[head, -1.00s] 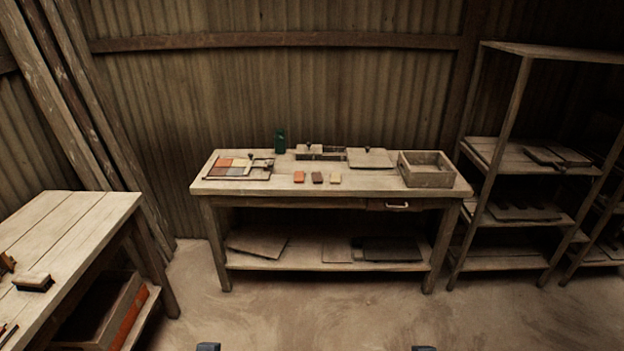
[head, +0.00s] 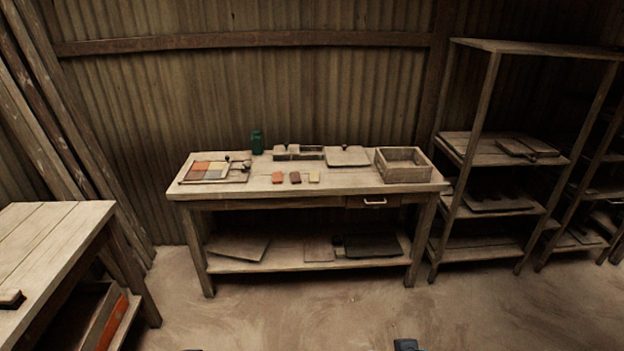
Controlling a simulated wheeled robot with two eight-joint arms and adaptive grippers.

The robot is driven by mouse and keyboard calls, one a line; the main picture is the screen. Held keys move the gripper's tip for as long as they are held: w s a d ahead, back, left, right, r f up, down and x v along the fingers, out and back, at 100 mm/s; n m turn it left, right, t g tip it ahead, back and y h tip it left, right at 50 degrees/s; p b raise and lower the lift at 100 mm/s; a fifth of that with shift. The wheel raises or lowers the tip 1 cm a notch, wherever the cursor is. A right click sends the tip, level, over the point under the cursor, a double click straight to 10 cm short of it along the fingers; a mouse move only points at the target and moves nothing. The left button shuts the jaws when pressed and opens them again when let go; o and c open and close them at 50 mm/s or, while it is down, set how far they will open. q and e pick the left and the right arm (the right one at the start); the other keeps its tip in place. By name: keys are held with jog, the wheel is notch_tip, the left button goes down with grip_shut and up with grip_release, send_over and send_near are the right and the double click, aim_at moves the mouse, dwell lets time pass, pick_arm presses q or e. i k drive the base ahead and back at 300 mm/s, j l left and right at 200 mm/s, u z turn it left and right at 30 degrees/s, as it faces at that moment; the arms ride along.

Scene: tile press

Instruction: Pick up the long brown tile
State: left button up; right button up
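A small brown tile (head: 295,177) lies flat on the workbench (head: 340,184), between an orange-red tile (head: 277,177) and a yellow tile (head: 314,177). The three lie apart in a row near the bench's front edge. The brown tile is too small in view to judge its length well. Only small blue-grey parts of mine show at the bottom edge. No gripper fingers can be made out, and nothing of mine is near the tiles.
On the bench are a frame with coloured tiles (head: 209,170), a green bottle (head: 257,142), a flat board (head: 347,156) and an open wooden box (head: 403,166). Another table (head: 45,245) stands at left, a shelf rack (head: 490,150) at right. The floor before the bench is clear.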

aim_at(295, 177)
jog(key=i+j+z, duration=0.1)
jog(key=i+z, duration=0.15)
jog(key=i, duration=0.35)
jog(key=i+j+z, duration=0.3)
jog(key=i, duration=0.35)
jog(key=i+j+z, duration=0.25)
jog(key=i, duration=0.35)
jog(key=i+j+z, duration=0.25)
jog(key=i+j, duration=0.25)
